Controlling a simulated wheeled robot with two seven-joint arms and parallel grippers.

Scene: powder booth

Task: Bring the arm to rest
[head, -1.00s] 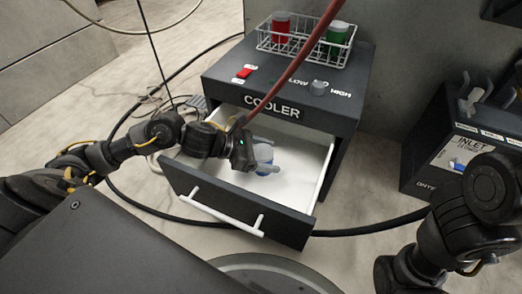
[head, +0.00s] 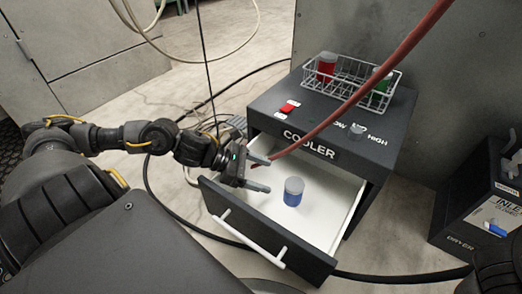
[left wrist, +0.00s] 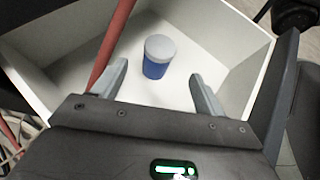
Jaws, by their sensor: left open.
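My left gripper (head: 262,173) is open and empty at the left side of the cooler's pulled-out drawer (head: 338,212). In the left wrist view its two fingers (left wrist: 160,88) stand wide apart, with nothing between the tips. A blue jar with a grey lid (head: 293,192) stands upright on the white drawer floor, apart from the fingers. The jar also shows beyond the fingers in the left wrist view (left wrist: 157,58). My right arm shows only in part at the lower right of the head view; its gripper is out of the picture.
The dark cooler (head: 372,150) carries a wire basket (head: 345,84) with a red jar (head: 326,67) and a green jar (head: 380,79). A red hose (head: 390,62) hangs across its front. Cables lie on the floor. A dark inlet box (head: 468,200) stands at the right.

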